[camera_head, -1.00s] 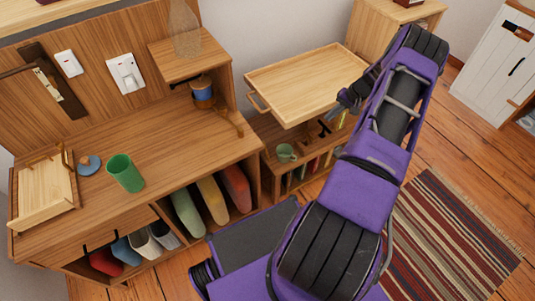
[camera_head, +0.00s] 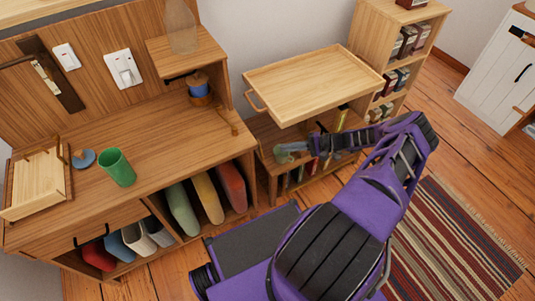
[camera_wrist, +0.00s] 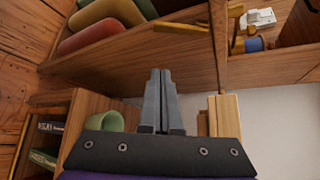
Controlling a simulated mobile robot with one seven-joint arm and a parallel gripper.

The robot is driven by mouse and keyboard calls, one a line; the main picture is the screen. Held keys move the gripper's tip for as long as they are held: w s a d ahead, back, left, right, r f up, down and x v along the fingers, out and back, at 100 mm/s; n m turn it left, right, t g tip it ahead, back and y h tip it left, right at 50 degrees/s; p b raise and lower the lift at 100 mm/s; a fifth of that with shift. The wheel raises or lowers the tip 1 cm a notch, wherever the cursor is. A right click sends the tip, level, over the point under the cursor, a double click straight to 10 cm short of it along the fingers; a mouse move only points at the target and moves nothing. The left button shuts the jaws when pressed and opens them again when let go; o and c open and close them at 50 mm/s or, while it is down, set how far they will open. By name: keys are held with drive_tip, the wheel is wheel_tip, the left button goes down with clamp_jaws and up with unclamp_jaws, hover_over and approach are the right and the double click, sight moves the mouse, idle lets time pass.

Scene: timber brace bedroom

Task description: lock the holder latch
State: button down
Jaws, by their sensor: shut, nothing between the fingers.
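A small wooden lever (camera_head: 235,128), which may be the holder latch, sits at the right edge of the long cabinet top; I cannot tell whether it is locked. In the wrist view a slanted wooden bar (camera_wrist: 237,28) at the cabinet edge looks like the same piece. My gripper (camera_head: 287,149) is shut and empty, low to the right of the cabinet and below the lever. It also shows in the wrist view (camera_wrist: 160,72), with its fingers together and pointing at the cabinet's side. It appears apart from the lever.
A green cup (camera_wrist: 109,117) stands on the low shelf close beside my fingers. A wooden tray (camera_head: 310,80) overhangs that shelf. A blue spool (camera_head: 199,88) and a green tumbler (camera_head: 117,167) stand on the cabinet (camera_head: 160,130). A striped rug (camera_head: 455,235) lies right.

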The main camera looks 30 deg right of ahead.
drive_tip(key=shift+a, duration=0.1)
drive_tip(key=w+a+f, duration=0.1)
drive_tip(key=a, duration=0.6)
drive_tip(key=shift+w+a, duration=0.35)
drive_tip(key=shift+s, duration=0.15)
